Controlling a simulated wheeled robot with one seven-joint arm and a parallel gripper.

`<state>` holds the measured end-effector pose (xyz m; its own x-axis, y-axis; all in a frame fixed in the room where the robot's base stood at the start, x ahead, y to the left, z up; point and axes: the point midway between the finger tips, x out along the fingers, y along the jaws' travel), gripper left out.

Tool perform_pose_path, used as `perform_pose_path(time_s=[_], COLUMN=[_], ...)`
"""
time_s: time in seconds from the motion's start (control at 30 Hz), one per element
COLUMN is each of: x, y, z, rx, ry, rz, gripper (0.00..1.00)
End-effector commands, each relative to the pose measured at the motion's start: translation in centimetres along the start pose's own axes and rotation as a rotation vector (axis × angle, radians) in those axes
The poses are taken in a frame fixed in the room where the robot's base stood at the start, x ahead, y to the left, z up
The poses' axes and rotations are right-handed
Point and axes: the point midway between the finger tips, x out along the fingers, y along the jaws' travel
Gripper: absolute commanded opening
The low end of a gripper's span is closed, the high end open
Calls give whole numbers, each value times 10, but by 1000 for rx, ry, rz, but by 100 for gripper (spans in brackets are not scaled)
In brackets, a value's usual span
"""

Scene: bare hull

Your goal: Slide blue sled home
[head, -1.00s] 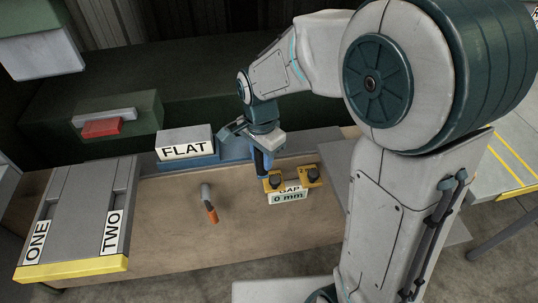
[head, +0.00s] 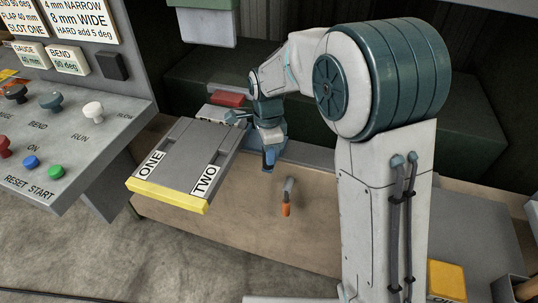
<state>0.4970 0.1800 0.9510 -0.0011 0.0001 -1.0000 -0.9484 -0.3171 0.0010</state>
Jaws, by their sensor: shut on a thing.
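My gripper (head: 269,148) points down at the back of the wooden bench, just right of the grey slotted plate, and is shut on a blue upright piece (head: 269,158), which looks like the handle of the blue sled. The fingers and arm hide most of the sled's body. A blue strip (head: 311,153) runs along the back of the bench to the right of my gripper; I cannot tell whether it is sled or track.
The grey plate (head: 191,150) with labels ONE and TWO and a yellow front edge lies left of my gripper. A control panel (head: 60,120) is at far left. My arm hides the bench's right part.

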Motion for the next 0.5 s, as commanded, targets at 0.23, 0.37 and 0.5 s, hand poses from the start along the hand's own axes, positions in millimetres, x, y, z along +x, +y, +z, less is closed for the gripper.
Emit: perform_pose_path(time_s=[0.23,0.37,0.5], x=[-1,-2,-2], y=[-6,-7,-7], z=[-1,0,1], rx=[17,15,13], ry=[0,-1,-1], rz=[-4,-5,-7], gripper=[0,0,0])
